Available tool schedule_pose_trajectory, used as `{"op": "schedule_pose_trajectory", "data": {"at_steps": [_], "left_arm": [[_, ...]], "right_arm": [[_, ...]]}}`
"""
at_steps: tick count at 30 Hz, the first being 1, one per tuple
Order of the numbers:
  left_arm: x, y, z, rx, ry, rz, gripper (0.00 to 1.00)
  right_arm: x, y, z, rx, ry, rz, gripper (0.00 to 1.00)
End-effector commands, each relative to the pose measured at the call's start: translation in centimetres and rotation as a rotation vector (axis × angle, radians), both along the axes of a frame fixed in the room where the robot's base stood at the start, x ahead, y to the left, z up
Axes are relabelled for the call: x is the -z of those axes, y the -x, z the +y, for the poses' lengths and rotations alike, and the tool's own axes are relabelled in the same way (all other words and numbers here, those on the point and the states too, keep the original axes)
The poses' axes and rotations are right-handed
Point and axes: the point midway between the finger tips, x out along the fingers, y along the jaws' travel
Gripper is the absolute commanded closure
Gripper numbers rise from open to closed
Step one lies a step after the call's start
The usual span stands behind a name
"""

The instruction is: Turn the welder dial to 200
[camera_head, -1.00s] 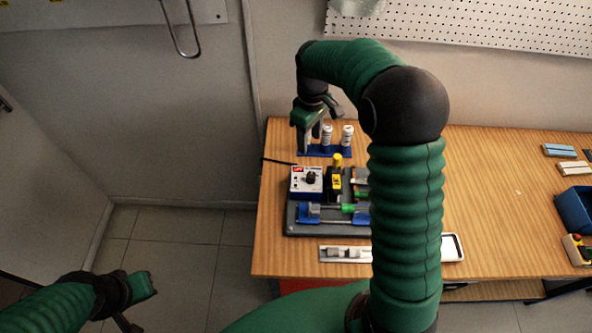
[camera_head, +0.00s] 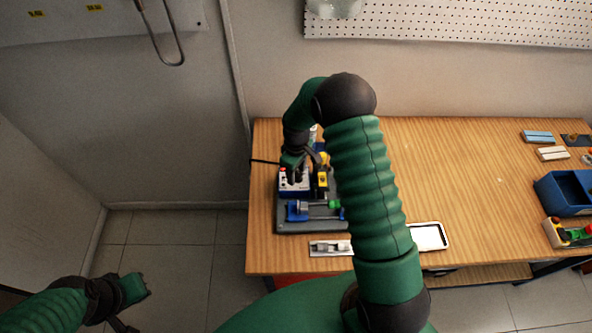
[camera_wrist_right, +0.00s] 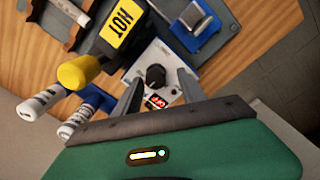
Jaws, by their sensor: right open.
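The welder (camera_head: 287,182) is a small box with a white face, on the dark base plate at the left end of the table. My right gripper (camera_head: 294,178) is over the welder, pointing down. In the wrist view its open fingers (camera_wrist_right: 160,85) stand on either side of the dial, with gaps showing. I cannot tell how far above the dial the fingertips are. My left gripper (camera_head: 135,290) is away from the table at lower left; its jaw state is unclear.
A yellow-capped black holder marked HOT (camera_wrist_right: 125,20) stands right beside the welder. White bottles (camera_wrist_right: 40,103) in a blue rack are close by. A blue clamp (camera_wrist_right: 197,28) sits on the base plate.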

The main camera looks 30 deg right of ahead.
Motion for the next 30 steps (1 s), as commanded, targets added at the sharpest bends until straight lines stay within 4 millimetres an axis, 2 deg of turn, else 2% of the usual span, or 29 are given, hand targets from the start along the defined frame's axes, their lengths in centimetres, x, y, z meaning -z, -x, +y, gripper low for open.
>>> {"op": "schedule_pose_trajectory", "data": {"at_steps": [3, 14, 30], "left_arm": [[0.03, 0.00, -0.02, 0.001, 0.000, 0.000, 1.00], [0.02, 0.00, -0.02, 0.001, 0.000, 0.000, 1.00], [0.16, 0.00, -0.02, 0.001, 0.000, 0.000, 1.00]], "right_arm": [[0.06, 0.00, -0.12, 0.001, -0.001, 0.000, 0.53], [-0.10, -0.09, -0.01, 0.001, 0.004, -0.002, 1.00], [-0.25, -0.35, -0.06, -0.051, 0.003, -0.009, 1.00]]}}
